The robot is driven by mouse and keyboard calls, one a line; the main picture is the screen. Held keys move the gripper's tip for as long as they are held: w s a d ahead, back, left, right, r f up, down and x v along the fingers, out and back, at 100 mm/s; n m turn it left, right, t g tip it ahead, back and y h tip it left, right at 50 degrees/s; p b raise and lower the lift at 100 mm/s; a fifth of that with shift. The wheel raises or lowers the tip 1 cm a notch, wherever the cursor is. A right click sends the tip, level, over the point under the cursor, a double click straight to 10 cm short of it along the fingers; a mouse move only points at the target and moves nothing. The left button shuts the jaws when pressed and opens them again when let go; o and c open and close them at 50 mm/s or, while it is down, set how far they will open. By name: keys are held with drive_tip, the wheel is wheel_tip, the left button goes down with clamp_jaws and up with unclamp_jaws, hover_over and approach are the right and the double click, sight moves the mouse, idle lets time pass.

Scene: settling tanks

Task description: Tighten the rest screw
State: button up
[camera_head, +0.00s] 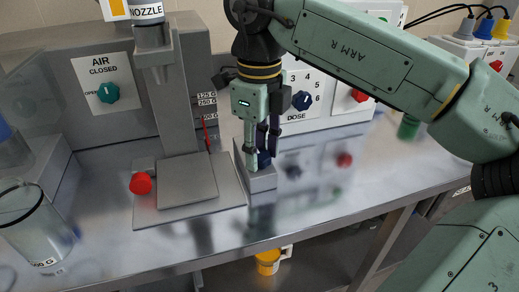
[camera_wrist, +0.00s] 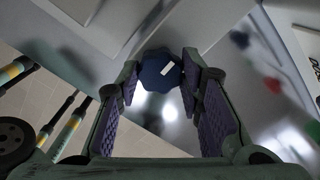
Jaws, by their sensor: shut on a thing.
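A dark blue knob (camera_wrist: 158,77) with a white pointer mark, which I take to be the rest screw, sits between the fingertips in the wrist view. In the head view the knob (camera_head: 264,158) is mostly hidden by the fingers. It is at a small grey block (camera_head: 262,182) on the bench, right of the grey stand. My gripper (camera_head: 261,157) points down over this block and is shut on the knob, with one purple-padded finger on each side. The white mark points up and to the right in the wrist view.
Left of the block stands the grey column stand (camera_head: 187,181) with a nozzle (camera_head: 151,38) above its plate. A red knob (camera_head: 141,183) is at the stand's left. A glass beaker (camera_head: 35,225) stands at the left front. A dose panel (camera_head: 318,98) stands behind. Bench to the right is clear.

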sight(259, 155)
drive_tip(key=shift+m, duration=0.4)
drive_tip(key=o, duration=1.2)
drive_tip(key=shift+c, duration=0.2)
drive_tip(key=shift+r, duration=0.1)
wheel_tip(259, 155, up, 7)
drive_tip(key=shift+r, duration=0.2)
drive_tip(key=shift+s+f, duration=0.1)
